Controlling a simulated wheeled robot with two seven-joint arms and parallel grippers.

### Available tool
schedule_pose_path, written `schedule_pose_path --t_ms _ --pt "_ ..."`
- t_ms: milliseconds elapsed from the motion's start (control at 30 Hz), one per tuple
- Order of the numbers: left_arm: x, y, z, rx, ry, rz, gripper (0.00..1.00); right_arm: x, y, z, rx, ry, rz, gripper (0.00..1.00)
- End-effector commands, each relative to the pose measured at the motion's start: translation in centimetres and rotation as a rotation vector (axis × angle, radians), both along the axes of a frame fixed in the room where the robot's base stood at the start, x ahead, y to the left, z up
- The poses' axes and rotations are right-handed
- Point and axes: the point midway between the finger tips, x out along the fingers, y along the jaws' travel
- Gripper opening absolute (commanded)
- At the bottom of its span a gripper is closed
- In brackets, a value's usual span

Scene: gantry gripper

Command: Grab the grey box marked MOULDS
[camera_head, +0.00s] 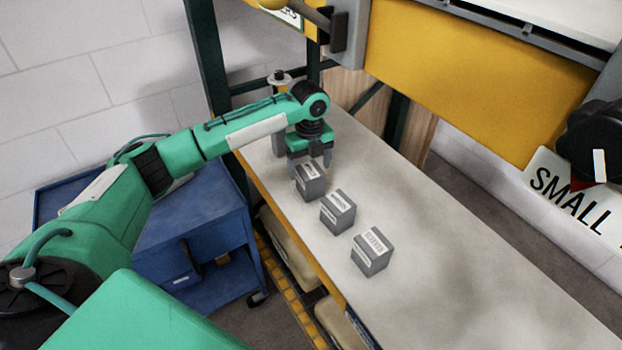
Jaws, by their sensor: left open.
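Three grey boxes with white labels stand in a row on the pale worktop: a far box (310,186), a middle box (338,212) and a near box (370,252). The lettering is too small for me to tell which is marked MOULDS. My left gripper (309,165) is open and points down at the far box, with its fingers at or just above that box's top. I cannot tell whether they touch it. The gripper partly hides the far box's back side. My right gripper is not in view.
The worktop (480,270) is clear to the right of the boxes. A blue cabinet (190,225) stands left of it. A yellow beam (460,70) crosses above, with a dark part (590,140) and a lettered sign (570,195) at right. A small post (279,85) stands behind my gripper.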

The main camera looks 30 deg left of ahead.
Motion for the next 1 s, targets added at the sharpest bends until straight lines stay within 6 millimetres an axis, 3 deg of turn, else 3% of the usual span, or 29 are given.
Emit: schedule_pose_path --t_ms 200,400,667,700,1000 --pt "0.4 0.0 -2.0 0.001 0.003 0.001 0.80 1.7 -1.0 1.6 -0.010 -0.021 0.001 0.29" --pt "0.5 0.1 -4.8 0.001 0.000 0.001 0.80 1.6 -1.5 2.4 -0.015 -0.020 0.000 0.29" --pt "0.5 0.1 -5.4 0.002 -0.001 0.000 0.80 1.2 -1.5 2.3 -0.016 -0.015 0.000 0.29" --pt "0.5 0.1 -5.4 0.002 -0.001 0.000 0.78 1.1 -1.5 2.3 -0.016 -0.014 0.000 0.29" --pt "0.6 0.1 -5.2 0.001 -0.002 0.000 0.23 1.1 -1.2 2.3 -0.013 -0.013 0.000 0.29"
